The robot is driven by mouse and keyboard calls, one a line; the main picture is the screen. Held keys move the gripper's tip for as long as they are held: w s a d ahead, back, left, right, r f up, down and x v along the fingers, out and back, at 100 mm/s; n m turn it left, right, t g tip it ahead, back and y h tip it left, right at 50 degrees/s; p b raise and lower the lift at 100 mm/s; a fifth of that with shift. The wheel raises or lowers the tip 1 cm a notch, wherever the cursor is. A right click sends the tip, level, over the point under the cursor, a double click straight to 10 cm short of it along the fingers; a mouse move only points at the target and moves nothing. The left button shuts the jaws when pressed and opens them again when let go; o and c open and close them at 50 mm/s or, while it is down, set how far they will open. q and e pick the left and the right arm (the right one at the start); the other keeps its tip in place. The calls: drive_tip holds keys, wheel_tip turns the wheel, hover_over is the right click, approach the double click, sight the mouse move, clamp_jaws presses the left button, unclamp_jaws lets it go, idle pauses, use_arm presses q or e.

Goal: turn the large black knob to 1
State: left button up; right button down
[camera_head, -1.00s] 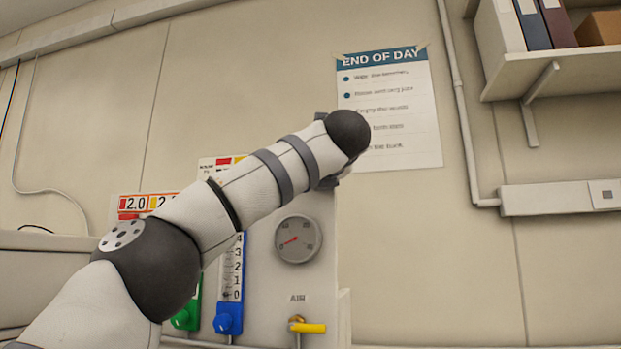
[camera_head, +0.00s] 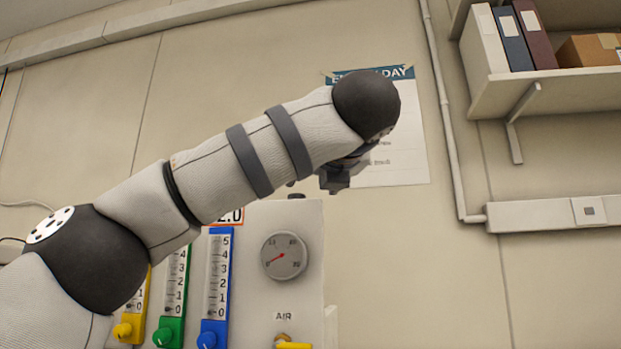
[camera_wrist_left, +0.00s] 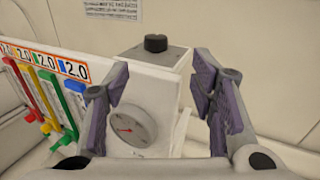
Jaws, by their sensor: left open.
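The large black knob (camera_wrist_left: 156,43) stands upright on the top face of a white box-shaped unit (camera_wrist_left: 162,86) in the left wrist view. My left gripper (camera_wrist_left: 163,100) is open, and the knob appears beyond the gap between its fingers, apart from both. In the head view my left arm crosses in front of the unit, and part of the left gripper (camera_head: 335,180) shows below its dark wrist joint. A small dark piece shows at the unit's top edge there, mostly hidden by the arm. I cannot read any knob marking. My right gripper is not in view.
The unit's front carries a round gauge (camera_head: 284,256) and a yellow-handled AIR valve (camera_head: 294,345). Flow tubes with yellow, green and blue knobs (camera_head: 207,338) stand to its left. A poster (camera_head: 405,150) hangs behind; a shelf (camera_head: 545,90) is at upper right.

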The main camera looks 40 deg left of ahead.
use_arm(q)
drive_tip(key=s+a+m+t+h, duration=0.6)
drive_tip(key=a+m+h, duration=0.1)
drive_tip(key=h, duration=0.1)
drive_tip(key=x, duration=0.7)
drive_tip(key=p+x, duration=0.1)
drive_tip(key=x, duration=0.3)
drive_tip(key=shift+w+d+r, duration=0.1)
drive_tip(key=shift+d+r, duration=0.15)
drive_tip(key=shift+d, duration=0.05)
drive_tip(key=shift+w+a+f, duration=0.1)
drive_tip(key=shift+w+a, duration=0.05)
drive_tip(key=shift+w, duration=0.35)
drive_tip(key=c, duration=1.1)
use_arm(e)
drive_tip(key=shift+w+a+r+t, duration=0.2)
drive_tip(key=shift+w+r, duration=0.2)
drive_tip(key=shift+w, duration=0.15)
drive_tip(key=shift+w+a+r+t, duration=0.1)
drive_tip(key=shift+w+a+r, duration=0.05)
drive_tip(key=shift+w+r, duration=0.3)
